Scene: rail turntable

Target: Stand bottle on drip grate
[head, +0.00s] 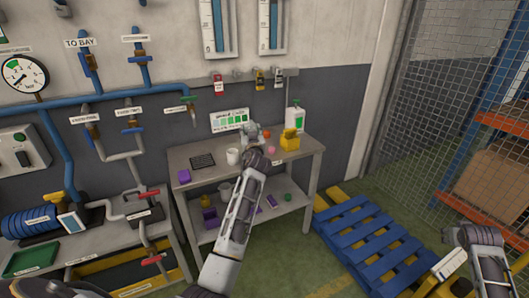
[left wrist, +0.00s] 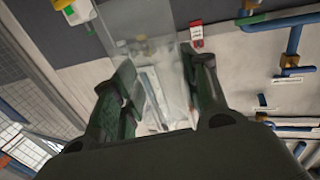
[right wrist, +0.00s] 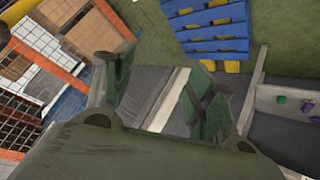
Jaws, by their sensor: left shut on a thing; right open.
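My left gripper (left wrist: 162,85) is shut on a clear, see-through bottle (left wrist: 150,48), which extends beyond the fingertips in the left wrist view. In the head view the left gripper (head: 252,137) is over the back middle of the grey table, and my arm and gripper mostly hide the bottle. A dark slotted grate (head: 203,161), probably the drip grate, lies bare on the table to the left of the gripper. My right gripper (right wrist: 158,95) is open and empty, away from the table at the right.
A white cup (head: 233,156) stands between the grate and my left arm. A yellow container (head: 290,140) and a white-and-green bottle (head: 299,119) stand at the table's right. A blue pallet (head: 365,232) lies on the floor.

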